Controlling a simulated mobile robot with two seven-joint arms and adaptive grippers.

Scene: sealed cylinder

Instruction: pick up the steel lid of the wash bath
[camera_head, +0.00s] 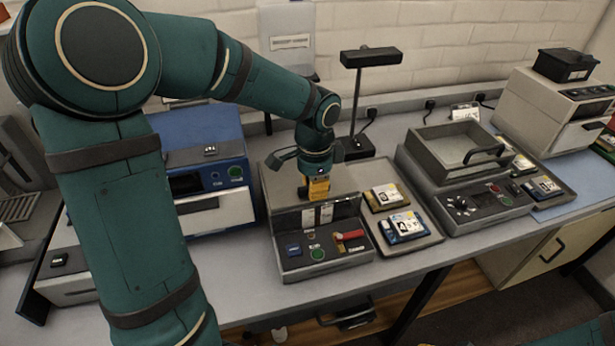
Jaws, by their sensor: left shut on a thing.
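The wash bath looks to be the grey unit (433,172) at right of centre on the bench. Its rectangular top (450,148) has a raised rim and a pale inner face, with a dark curved handle (484,151) at its right side. I cannot tell whether that top is a lid or an open basin. My left gripper (316,178) points down over the grey control box at centre, well left of the bath and apart from it. It is shut on a small yellow block (318,189). The block's lower end is close to the box's back panel; contact is unclear. My right gripper is out of view.
The grey control box (325,261) has buttons and a red part. Beside it, a tray (425,240) holds labelled yellow and blue packs. A black lamp (371,58) stands behind. A blue-white machine (215,175) is at left, a white machine (560,110) at far right.

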